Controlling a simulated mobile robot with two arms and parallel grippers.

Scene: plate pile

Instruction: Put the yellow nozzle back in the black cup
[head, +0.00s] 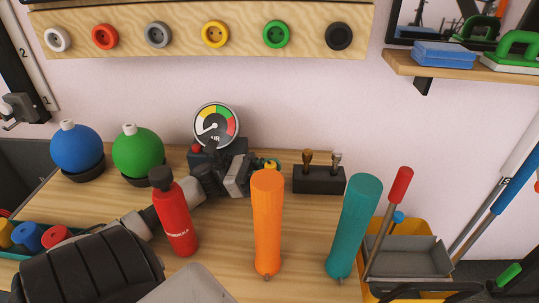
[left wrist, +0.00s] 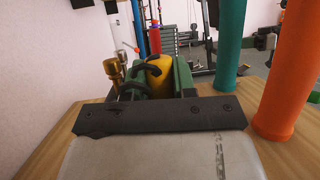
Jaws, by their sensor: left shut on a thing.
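My left gripper (head: 262,168) reaches in over the middle of the bench, behind the red bottle and the orange cylinder. It is shut on the yellow nozzle (head: 271,163), of which only a small part shows in the head view. In the left wrist view the yellow nozzle (left wrist: 155,72) sits between the green and black jaws. The gripper is just left of a dark block (head: 319,181) that holds a brass and a silver fitting upright. I cannot make out the black cup for certain; the gripper or the orange cylinder may hide it. My right gripper is not in view.
An orange cylinder (head: 267,220) and a teal cylinder (head: 355,220) stand in front. A red bottle (head: 174,215) stands close to my left arm. A round gauge (head: 215,126) rises behind the gripper. A yellow bin (head: 431,236) is at right. Bench between the two cylinders is bare.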

